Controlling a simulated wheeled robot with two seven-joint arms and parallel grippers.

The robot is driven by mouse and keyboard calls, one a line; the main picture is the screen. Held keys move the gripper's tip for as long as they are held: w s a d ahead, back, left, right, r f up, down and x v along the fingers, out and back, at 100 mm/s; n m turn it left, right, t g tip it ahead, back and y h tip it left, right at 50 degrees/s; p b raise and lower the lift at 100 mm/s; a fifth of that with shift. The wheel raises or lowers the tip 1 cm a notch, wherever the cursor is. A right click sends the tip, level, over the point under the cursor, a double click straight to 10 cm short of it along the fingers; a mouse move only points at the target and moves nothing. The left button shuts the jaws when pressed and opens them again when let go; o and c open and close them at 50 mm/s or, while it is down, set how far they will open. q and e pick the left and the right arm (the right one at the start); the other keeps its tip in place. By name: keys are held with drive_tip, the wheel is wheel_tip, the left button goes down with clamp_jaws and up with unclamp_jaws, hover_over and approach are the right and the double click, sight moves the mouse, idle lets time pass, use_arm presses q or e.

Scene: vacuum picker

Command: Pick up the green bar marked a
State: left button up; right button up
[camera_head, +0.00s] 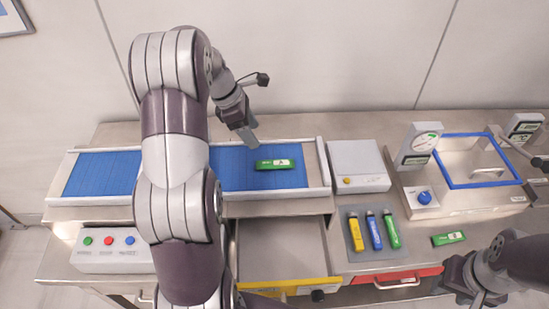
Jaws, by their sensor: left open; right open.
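A green bar (275,164) with a white label lies flat on the blue conveyor belt, near its right end. Its mark is too small to read surely. My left gripper (250,142) is open and empty, pointing down just above and to the left of this bar in the picture. A second green bar (448,239) lies on the bench top at the right, near the front edge. A third green bar (391,230) is in the grey tray. My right gripper (479,297) is at the lower right, open, near the bench's front edge; its fingers are hard to make out.
The conveyor (100,174) has raised white rims. The grey tray (352,219) also holds a yellow bar (355,241) and a blue bar (374,232). An open drawer (280,250), a button box (112,259), a white box (358,165) and a blue-framed machine (480,158) surround the work area.

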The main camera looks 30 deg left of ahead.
sight(275, 162)
use_arm(q)
drive_tip(key=b+x, duration=0.2)
drive_tip(key=x, duration=0.1)
drive_tip(key=b+x, duration=0.2)
drive_tip(key=shift+s+d+f, duration=0.1)
drive_tip(key=shift+s+d, duration=0.25)
drive_tip(key=shift+d, duration=0.1)
drive_tip(key=shift+w+d+f+p, duration=0.35)
drive_tip(key=shift+w+d+f, duration=0.05)
drive_tip(key=shift+f, duration=0.2)
drive_tip(key=shift+w+d+f+p, duration=0.35)
drive_tip(key=shift+w+f, duration=0.1)
drive_tip(key=shift+f, duration=0.15)
wheel_tip(275, 162, down, 3)
drive_tip(key=shift+r+p, duration=0.1)
drive_tip(key=shift+p, duration=0.3)
drive_tip(key=shift+d+f, duration=0.15)
drive_tip(key=shift+f, duration=0.25)
drive_tip(key=shift+w+d+f, duration=0.1)
drive_tip(key=shift+w+d, duration=0.05)
drive_tip(key=shift+d, duration=0.2)
drive_tip(key=shift+c, duration=0.9)
drive_tip(key=c, duration=0.5)
clamp_jaws()
use_arm(e)
drive_tip(key=f, duration=0.2)
drive_tip(key=shift+s+d+f, duration=0.2)
drive_tip(key=shift+d+f, duration=0.1)
drive_tip(key=shift+f, duration=0.1)
